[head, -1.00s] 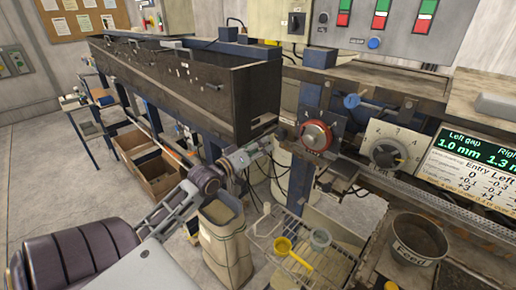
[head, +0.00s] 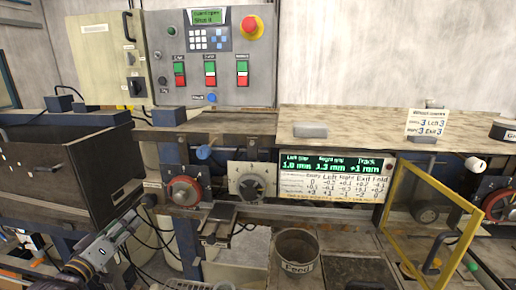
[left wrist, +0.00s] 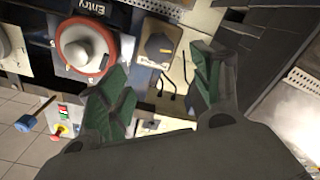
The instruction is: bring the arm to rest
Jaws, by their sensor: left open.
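My left gripper (head: 138,214) is at the lower left of the head view, with its arm coming up from the bottom edge. It is small and partly dark there. In the left wrist view, its two green-padded fingers (left wrist: 158,88) stand wide apart with nothing between them. A red-rimmed dial (head: 184,191) sits just right of the gripper in the head view. In the left wrist view the red-rimmed dial (left wrist: 87,45), under an "Entry" label, lies beyond the left finger, apart from it as far as I can tell. My right gripper is not in view.
A grey dial plate (head: 251,184) and a gap display (head: 335,177) run along the machine front. A dark box (head: 65,170) stands at left. A "Feed" bucket (head: 296,253) is below, and a yellow-framed guard (head: 432,225) is at right. The control panel (head: 209,55) is above.

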